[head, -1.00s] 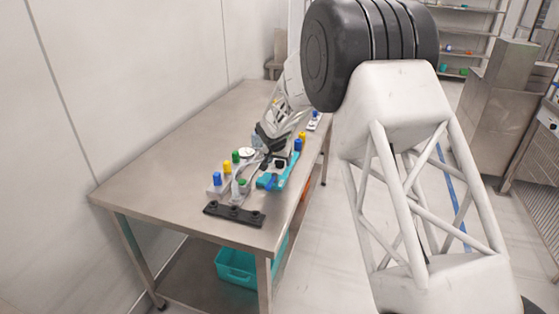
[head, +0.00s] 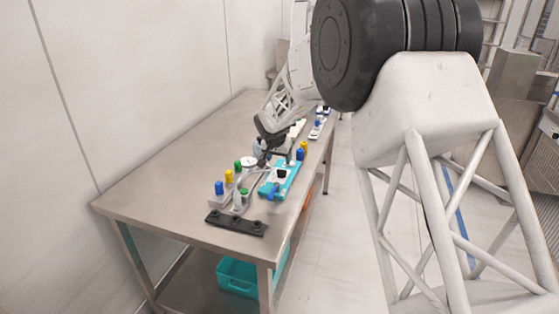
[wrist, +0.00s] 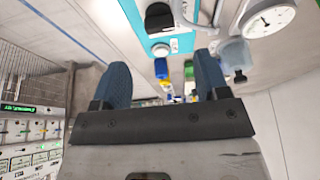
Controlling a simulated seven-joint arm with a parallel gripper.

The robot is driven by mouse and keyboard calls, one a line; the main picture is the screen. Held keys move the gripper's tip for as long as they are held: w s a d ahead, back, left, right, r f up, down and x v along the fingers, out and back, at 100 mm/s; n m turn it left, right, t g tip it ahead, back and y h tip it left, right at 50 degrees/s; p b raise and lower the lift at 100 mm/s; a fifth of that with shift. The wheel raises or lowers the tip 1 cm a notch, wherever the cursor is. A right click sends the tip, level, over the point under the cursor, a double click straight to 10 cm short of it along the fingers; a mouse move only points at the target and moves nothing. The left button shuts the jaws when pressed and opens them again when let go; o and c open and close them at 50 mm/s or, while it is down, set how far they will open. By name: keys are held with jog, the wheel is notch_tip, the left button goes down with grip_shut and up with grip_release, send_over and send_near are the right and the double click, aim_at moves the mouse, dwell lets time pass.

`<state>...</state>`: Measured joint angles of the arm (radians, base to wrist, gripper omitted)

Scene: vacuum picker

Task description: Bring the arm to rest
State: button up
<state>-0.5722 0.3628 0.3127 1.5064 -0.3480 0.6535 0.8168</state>
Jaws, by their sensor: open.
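My gripper (head: 264,155) is above the far part of the metal table's (head: 160,170) cluster of parts in the head view. In the wrist view my gripper (wrist: 162,72) shows two blue-grey fingers, wide apart with nothing held between them. A teal plate (head: 290,178) with a black knob and a blue fitting lies on the table below and to the right of the gripper. The plate also shows at the top of the wrist view (wrist: 182,45). My arm covers part of the table's far end in the head view.
A grey block with blue, yellow and green caps (head: 228,178) stands beside the plate, with a round gauge (wrist: 268,20). A black bar (head: 236,222) lies at the near edge. A teal bin (head: 236,276) sits below. The table's left side is clear.

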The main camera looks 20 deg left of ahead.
dwell(0.4)
jog(key=s+d+r, duration=0.6)
jog(key=s+d, duration=0.1)
jog(key=d, duration=0.4)
jog(key=s+d+r+g, duration=0.1)
jog(key=s+d+r, duration=0.5)
jog(key=d, duration=0.5)
jog(key=s+d+r, duration=0.5)
jog(key=s+d, duration=0.2)
jog(key=d, duration=0.4)
jog(key=s+d, duration=0.5)
jog(key=s, duration=0.6)
jog(key=s+d+f, duration=0.1)
jog(key=s+d, duration=0.5)
jog(key=s, duration=0.5)
jog(key=s+d+f+g, duration=0.1)
jog(key=s+d, duration=0.4)
jog(key=s, duration=0.6)
jog(key=shift+s+d, duration=0.3)
jog(key=shift+s, duration=0.05)
